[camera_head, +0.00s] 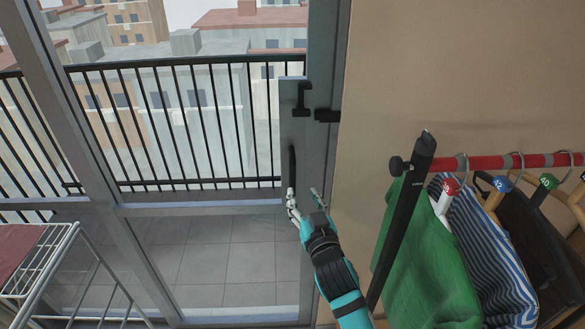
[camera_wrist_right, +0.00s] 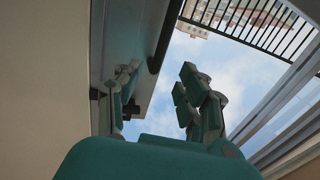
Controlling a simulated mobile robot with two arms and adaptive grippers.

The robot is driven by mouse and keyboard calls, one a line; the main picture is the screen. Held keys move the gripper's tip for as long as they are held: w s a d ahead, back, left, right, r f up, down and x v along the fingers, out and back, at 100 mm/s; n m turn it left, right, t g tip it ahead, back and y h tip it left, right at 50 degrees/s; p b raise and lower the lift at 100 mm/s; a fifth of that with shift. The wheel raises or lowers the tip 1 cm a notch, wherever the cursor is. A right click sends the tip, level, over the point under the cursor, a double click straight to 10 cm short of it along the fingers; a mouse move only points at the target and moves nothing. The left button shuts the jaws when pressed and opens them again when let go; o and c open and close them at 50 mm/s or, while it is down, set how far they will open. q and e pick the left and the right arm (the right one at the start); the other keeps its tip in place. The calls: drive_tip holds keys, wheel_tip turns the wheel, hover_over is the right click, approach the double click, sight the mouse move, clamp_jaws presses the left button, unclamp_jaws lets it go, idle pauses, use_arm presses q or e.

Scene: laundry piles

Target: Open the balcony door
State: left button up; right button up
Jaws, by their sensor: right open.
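My right gripper (camera_head: 304,194) is open and empty just below and beside the handle's lower end. In the right wrist view, the dark handle bar (camera_wrist_right: 166,38) runs above and between the spread fingers of the gripper (camera_wrist_right: 158,78). I see no contact between them. My left gripper is not in view.
A red clothes rail (camera_head: 490,161) with a green garment (camera_head: 425,250) and several hangers stands at the right, close to my right arm. A white wire drying rack (camera_head: 75,270) is at the lower left. A black balcony railing (camera_head: 190,125) is beyond the glass.

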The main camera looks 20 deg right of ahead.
sight(293, 174)
drive_tip(key=w, duration=0.3)
drive_tip(key=w+p, duration=0.1)
drive_tip(key=w, duration=0.6)
drive_tip(key=shift+w+d+p, duration=0.25)
drive_tip(key=shift+d+p, duration=0.05)
drive_tip(key=shift+p, duration=0.1)
clamp_jaws()
drive_tip(key=shift+w+f, duration=0.15)
drive_tip(key=shift+f, duration=0.15)
